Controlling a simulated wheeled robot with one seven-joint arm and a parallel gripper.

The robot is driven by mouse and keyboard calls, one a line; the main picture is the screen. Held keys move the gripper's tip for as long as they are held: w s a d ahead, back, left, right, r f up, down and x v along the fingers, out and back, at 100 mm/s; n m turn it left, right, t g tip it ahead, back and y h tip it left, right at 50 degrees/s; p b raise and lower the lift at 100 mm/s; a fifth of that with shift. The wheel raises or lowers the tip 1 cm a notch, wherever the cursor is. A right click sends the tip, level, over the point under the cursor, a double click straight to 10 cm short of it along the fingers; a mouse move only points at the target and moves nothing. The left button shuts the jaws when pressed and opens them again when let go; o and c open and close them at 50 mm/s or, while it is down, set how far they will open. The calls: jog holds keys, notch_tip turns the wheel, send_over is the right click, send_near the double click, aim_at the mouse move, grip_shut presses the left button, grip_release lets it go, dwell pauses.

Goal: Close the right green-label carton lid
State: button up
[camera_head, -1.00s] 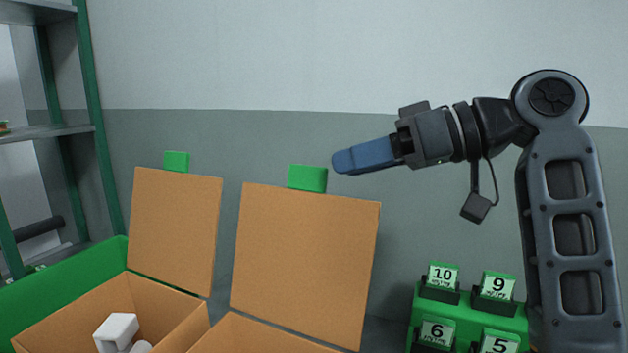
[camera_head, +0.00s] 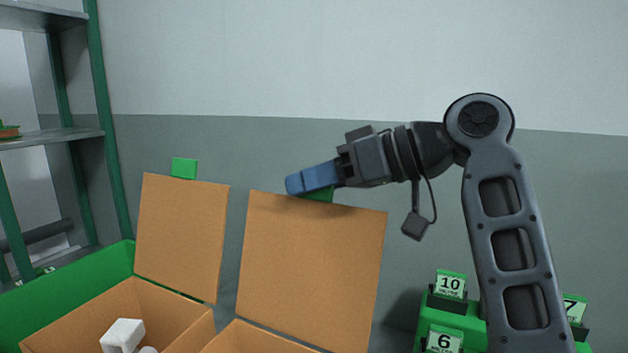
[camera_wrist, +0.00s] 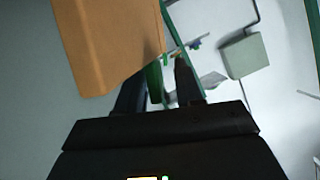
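The right carton lid (camera_head: 310,270) stands upright, a brown panel with a green label tab (camera_head: 319,195) on its top edge. My gripper (camera_head: 294,184) is at that top edge, its blue fingers covering most of the tab. In the wrist view the lid (camera_wrist: 110,40) is at upper left. The tab (camera_wrist: 154,82) shows between my two dark fingers (camera_wrist: 160,78), close to the left one, with a gap to the right one. The fingers are apart. The right carton (camera_head: 255,340) is mostly cut off by the bottom edge.
The left carton (camera_head: 180,318) has its lid (camera_head: 182,235) upright too, with white items (camera_head: 122,334) inside. A green rack with numbered tags (camera_head: 440,318) stands at lower right. A shelf (camera_head: 60,134) is at far left. The wall behind is clear.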

grip_shut()
dwell(0.4)
